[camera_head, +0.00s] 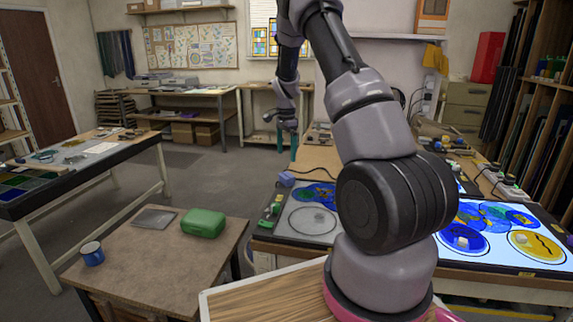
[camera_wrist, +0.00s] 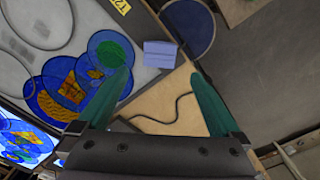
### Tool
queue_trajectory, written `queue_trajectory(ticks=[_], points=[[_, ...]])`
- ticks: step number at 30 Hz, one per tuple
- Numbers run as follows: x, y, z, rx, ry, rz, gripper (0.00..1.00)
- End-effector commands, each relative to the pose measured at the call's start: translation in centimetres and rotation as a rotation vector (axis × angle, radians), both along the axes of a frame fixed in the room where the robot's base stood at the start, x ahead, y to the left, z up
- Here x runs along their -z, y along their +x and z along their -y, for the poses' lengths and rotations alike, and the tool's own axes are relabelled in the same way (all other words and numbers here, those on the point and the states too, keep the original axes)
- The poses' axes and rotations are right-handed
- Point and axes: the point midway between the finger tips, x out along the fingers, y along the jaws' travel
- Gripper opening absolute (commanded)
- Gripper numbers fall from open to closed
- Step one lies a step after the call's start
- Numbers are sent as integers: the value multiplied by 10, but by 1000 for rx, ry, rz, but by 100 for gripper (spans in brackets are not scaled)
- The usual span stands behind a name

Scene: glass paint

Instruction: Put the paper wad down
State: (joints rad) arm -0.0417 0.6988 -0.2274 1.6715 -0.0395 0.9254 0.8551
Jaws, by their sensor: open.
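My gripper (camera_wrist: 161,74) is open, with its two green fingers apart and nothing between them. In the head view my gripper (camera_head: 293,148) hangs above the far end of the workbench, pointing down. No paper wad shows in the wrist view.
A lilac-blue block (camera_wrist: 160,54) lies beyond my fingertips at the panel's edge. A dark cable (camera_wrist: 165,118) crosses bare wood between the fingers. Overlapping blue painted discs (camera_wrist: 65,87) lie to the left. A low table (camera_head: 150,250) holds a green case (camera_head: 203,223) and blue mug (camera_head: 92,254).

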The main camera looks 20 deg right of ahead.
Motion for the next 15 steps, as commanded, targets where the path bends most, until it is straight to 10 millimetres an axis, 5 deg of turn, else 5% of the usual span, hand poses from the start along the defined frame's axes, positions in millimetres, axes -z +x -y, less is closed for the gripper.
queue_trajectory(ticks=[8, 15], points=[[-41, -7, -5, -32, 14, 29, 100], [-152, -61, -32, -219, 59, 173, 100]])
